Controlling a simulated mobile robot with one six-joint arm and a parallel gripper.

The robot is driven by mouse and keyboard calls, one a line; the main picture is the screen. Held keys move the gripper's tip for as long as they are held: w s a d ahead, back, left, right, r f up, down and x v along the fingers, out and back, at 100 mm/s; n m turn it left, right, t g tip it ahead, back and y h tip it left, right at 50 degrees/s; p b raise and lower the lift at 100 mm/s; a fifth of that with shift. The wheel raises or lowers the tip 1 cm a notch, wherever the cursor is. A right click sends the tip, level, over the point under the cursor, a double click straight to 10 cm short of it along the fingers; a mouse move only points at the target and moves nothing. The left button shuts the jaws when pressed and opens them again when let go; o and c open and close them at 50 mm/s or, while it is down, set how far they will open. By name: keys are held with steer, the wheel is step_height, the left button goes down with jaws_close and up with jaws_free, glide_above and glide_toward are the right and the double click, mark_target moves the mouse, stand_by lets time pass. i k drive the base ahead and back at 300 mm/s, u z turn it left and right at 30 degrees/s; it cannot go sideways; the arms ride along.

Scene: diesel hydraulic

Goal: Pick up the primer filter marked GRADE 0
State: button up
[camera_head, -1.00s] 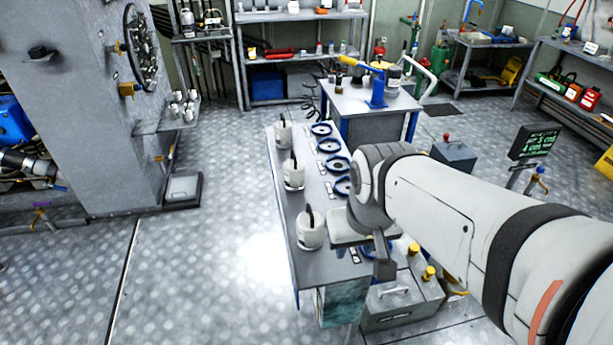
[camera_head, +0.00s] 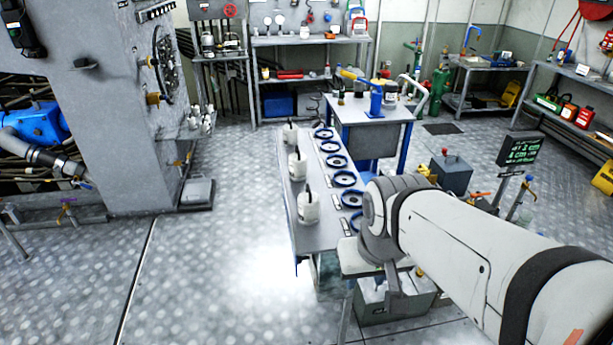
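Three white canisters with dark upright handles stand in a row along the left side of a narrow grey bench (camera_head: 318,238): a far one (camera_head: 290,135), a middle one (camera_head: 298,166) and a near one (camera_head: 308,208). Several blue-rimmed round dishes, such as this far one (camera_head: 323,134), line the bench's right side with small tags beside them. Any grade marking is too small to read, so I cannot tell which thing is GRADE 0. My gripper (camera_head: 392,285) hangs at the bench's near right end, away from the canisters. Its finger opening is not clear from this angle.
A grey bin (camera_head: 390,306) stands on the floor below my gripper. A blue-legged cart (camera_head: 365,112) with a blue and yellow tool is behind the bench. A large grey machine column (camera_head: 120,110) stands left. Open floor (camera_head: 220,250) lies left of the bench.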

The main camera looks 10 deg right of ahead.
mark_target(308, 202)
steer(key=u, duration=0.15)
steer(key=i, duration=0.9)
steer(key=z, duration=0.05)
